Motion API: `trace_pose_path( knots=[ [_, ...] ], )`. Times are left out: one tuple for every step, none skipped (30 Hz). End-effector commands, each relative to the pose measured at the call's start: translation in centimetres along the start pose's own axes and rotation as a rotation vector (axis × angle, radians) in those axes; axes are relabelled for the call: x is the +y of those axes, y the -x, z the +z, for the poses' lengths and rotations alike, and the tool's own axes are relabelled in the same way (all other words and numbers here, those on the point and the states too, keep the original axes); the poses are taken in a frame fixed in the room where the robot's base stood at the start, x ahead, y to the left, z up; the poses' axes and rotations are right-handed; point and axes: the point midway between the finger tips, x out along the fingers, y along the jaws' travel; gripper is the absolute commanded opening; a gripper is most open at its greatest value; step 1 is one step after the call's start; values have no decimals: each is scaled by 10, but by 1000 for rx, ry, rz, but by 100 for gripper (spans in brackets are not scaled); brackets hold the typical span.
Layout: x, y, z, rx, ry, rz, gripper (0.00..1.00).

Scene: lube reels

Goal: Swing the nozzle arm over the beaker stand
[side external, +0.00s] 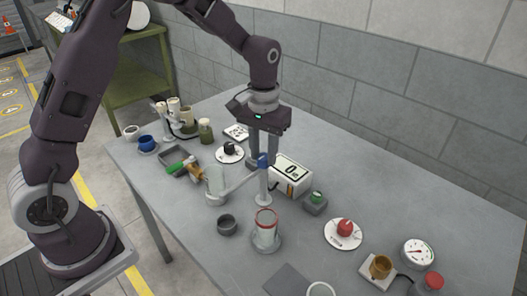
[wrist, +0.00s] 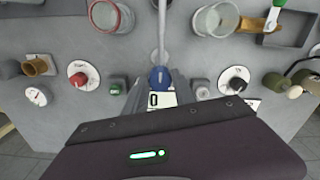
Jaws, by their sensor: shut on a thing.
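My gripper (side external: 261,157) is over the nozzle post (side external: 263,187), with its fingers around the blue knob (wrist: 160,78) at the pivot. The nozzle arm (side external: 239,184) is a thin grey bar that runs from the post toward the lower left in the side view. In the wrist view the bar (wrist: 161,35) runs up from the knob, between two beakers. A plain clear beaker (side external: 215,180) is left of the post, near the bar's outer end.
A scale with a digit display (side external: 291,174) stands close behind the post. A small dark cup (side external: 227,225), a green-button box (side external: 315,203) and a red-knob dial (side external: 344,229) are nearby. A green-handled tool (side external: 183,166) lies at a grey tray, left of the clear beaker.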

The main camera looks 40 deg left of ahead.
Motion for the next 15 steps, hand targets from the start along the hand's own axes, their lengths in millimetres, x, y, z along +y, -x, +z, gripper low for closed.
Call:
trace_pose_path(
  knots=[
    [0,1,0,1,1,1,0],
    [0,1,0,1,1,1,0],
    [0,1,0,1,4,1,0],
    [0,1,0,1,7,1,0],
    [0,1,0,1,11,1,0],
    [0,1,0,1,20,1,0],
    [0,1,0,1,28,1,0],
    [0,1,0,1,37,1,0],
    [0,1,0,1,53,1,0],
    [0,1,0,1,68,1,0],
    [0,1,0,1,83,1,0],
    [0,1,0,1,109,0,0],
    [0,1,0,1,128,1,0],
    [1,1,0,1,151,1,0],
    [1,1,0,1,182,1,0]
  ],
)
